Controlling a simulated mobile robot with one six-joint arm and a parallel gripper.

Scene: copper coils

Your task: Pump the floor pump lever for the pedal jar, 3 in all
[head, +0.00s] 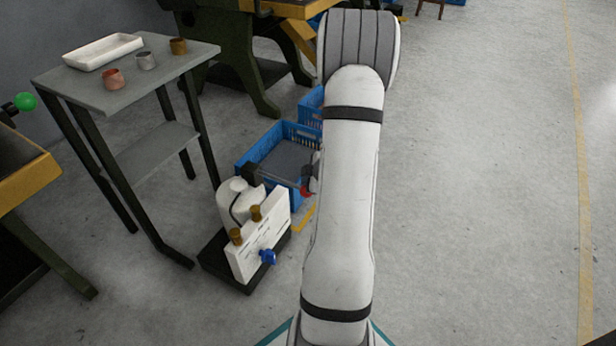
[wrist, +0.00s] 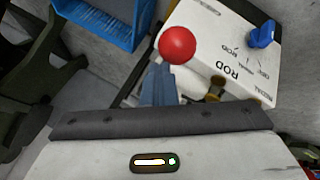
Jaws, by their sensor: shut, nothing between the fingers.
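The floor pump stands on a black base (head: 215,262) on the floor. It has a white rounded jar (head: 236,204) and a white panel (head: 262,240), whose printed "ROD" label shows in the wrist view (wrist: 215,50). Its lever (head: 280,182) sticks out to the right, nearly level and tipping slightly down, ending in a red ball (head: 306,191). The ball also shows in the wrist view (wrist: 177,45). My gripper (wrist: 160,68) is shut and empty, its fingertips just by the ball; I cannot tell whether they touch. In the head view my arm mostly hides it.
Blue crates (head: 270,150) stand on the floor behind the pump. A grey side table (head: 130,75) on the left holds a white tray (head: 103,51) and small metal cups (head: 146,61). The panel carries a blue knob (head: 268,257) and brass fittings. Floor to the right is clear.

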